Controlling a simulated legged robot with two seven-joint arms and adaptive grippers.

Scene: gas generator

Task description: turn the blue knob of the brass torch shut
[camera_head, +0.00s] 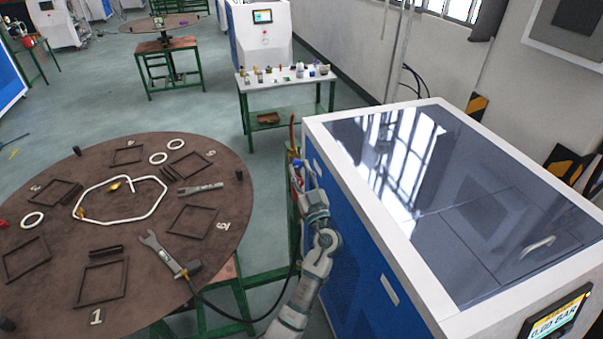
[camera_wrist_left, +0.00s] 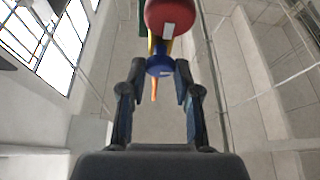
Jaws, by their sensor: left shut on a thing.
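The blue knob (camera_wrist_left: 160,67) of the torch sits between the two fingertips of my left gripper (camera_wrist_left: 158,82) in the left wrist view. A larger red knob (camera_wrist_left: 171,16) is just above it there. The brass torch (camera_head: 292,132) stands upright beside the blue cabinet in the head view, with its thin tip up. My left gripper (camera_head: 302,178) reaches up to it from below and is shut on the blue knob. The fingers hide part of the torch in the head view. My right gripper is in neither view.
The blue and white cabinet (camera_head: 352,236) with a glossy top stands close on the right of my arm. A round brown table (camera_head: 140,230) on the left holds frames, rings and wrenches. A small green-legged table (camera_head: 285,84) stands behind. Open floor lies between them.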

